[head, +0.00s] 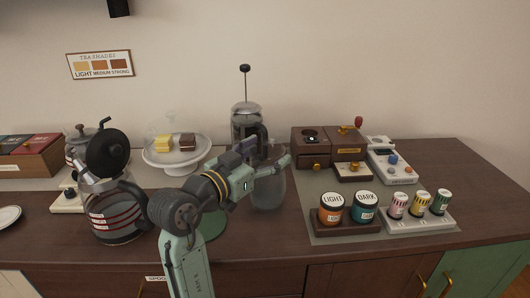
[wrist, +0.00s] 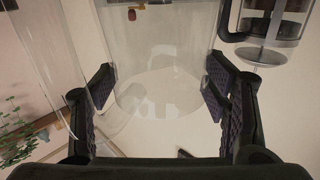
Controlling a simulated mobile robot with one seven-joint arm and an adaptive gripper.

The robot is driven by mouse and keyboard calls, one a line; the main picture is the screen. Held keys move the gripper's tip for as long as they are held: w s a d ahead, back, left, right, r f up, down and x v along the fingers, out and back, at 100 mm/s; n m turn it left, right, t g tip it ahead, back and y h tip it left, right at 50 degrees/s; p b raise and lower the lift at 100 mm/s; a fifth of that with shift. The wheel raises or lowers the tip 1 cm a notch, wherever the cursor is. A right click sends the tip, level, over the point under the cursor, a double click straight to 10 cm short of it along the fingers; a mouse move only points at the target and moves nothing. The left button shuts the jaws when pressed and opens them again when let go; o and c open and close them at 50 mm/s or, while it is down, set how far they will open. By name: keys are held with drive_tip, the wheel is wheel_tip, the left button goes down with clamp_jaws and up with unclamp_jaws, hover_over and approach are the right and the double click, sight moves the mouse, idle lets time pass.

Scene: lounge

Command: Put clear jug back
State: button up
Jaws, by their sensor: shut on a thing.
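The clear jug (head: 268,192) is see-through glass, near the middle of the counter in the head view. My gripper (head: 272,163) reaches in from the left and is shut on it. In the wrist view, the clear jug (wrist: 155,45) stands between the two dark ribbed pads of my gripper (wrist: 160,90). My arm hides part of the jug in the head view. I cannot tell whether its base touches the counter. A round green mat (head: 215,226) shows partly behind my arm.
A French press (head: 245,121) stands just behind the jug. A cake stand (head: 176,156) and a striped glass kettle (head: 115,221) are to the left. Labelled tins, such as the orange LIGHT tin (head: 331,210), and a wooden grinder box (head: 311,148) are to the right. The counter's right end is clear.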

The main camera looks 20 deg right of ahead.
drive_tip(key=shift+f, duration=0.15)
drive_tip(key=o, duration=2)
drive_tip(key=shift+c, duration=0.2)
drive_tip(key=shift+r, duration=0.35)
drive_tip(key=b+v, duration=0.2)
drive_tip(key=v, duration=1)
drive_tip(key=shift+b, duration=0.4)
drive_tip(key=shift+f, duration=0.1)
